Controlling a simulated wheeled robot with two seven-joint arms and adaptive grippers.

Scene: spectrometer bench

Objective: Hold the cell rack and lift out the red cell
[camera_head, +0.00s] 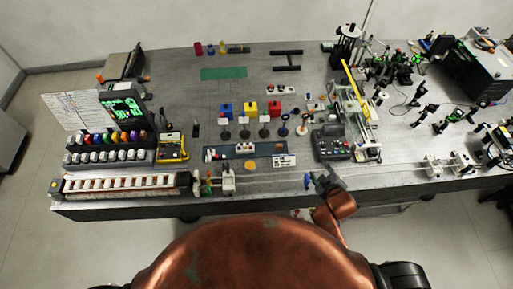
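I cannot tell which of these red things is the red cell. A long low dark holder (220,153) with small items lies in front of the blocks; I cannot tell whether it is the cell rack. My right gripper (322,181) is over the front edge, right of the holder and apart from it. Its fingers are too small to judge. My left gripper is out of view.
A long rail runs along the front edge, with a small blue part (307,181) beside my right gripper. A grey control box (332,146) stands behind it. A yellow meter (172,148) and rows of bottles are at left. Dense optics fill the right.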

